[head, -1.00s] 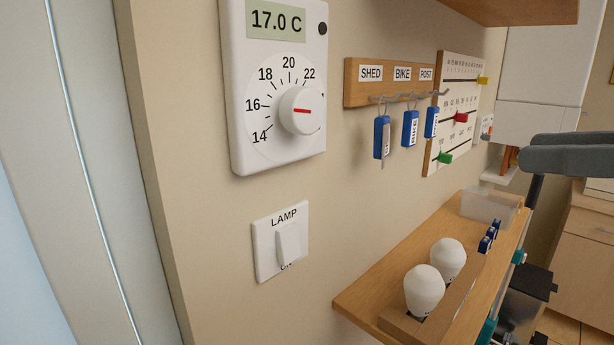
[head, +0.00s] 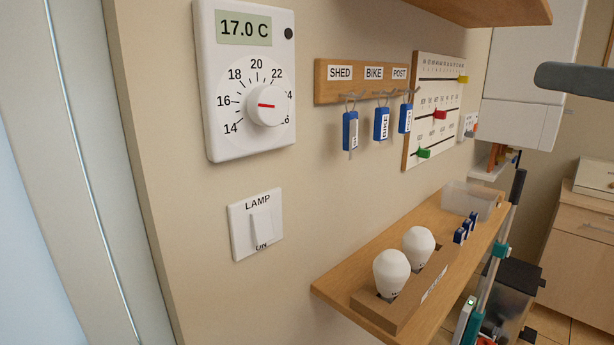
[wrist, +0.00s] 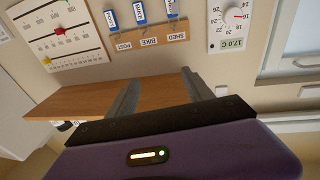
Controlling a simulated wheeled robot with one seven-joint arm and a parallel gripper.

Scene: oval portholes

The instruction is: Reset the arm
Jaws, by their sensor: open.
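My gripper (wrist: 160,76) shows in the wrist view, where the scene appears upside down. Its two grey fingers are spread apart with nothing between them, in front of the wooden shelf (wrist: 75,100). The fingertips point toward the wall with the key rack (wrist: 150,44). I cannot tell whether they touch the shelf; they look apart from it. In the head view the gripper itself is not seen; only a dark grey part, likely of my arm, juts in at the upper right.
A thermostat (head: 225,130) reading 17.0 C and a lamp switch (head: 240,244) are on the wall. Key tags hang from the rack (head: 327,95) beside a slider calendar board (head: 433,130). The shelf (head: 335,292) holds two white bulbs (head: 391,270) and a clear bin (head: 470,200).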

